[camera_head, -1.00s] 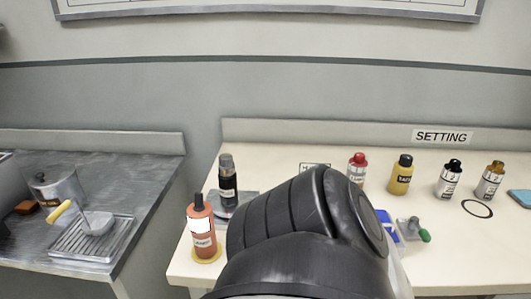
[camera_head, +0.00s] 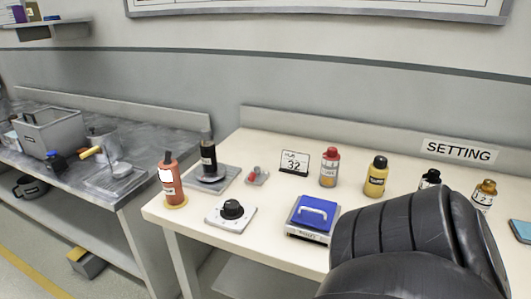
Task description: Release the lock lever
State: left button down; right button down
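No part is clearly labelled as the lock lever. A small grey fixture with a red knob (camera_head: 257,175) sits on the white table (camera_head: 270,265), left of a card reading 32 (camera_head: 294,162); it is too small to tell its position. A white box with a black dial (camera_head: 232,210) is in front of it. The grey fixture with a green handle from the earlier view does not show now; my black arm covers the area right of the blue-topped scale (camera_head: 313,217). Neither gripper shows in view.
A red-capped bottle (camera_head: 329,168) and a yellow bottle (camera_head: 376,178) stand toward the back. A metal counter (camera_head: 130,186) is at left. My arm fills the lower right.

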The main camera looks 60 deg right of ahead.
aim_at(251, 177)
jog(key=z, duration=0.95)
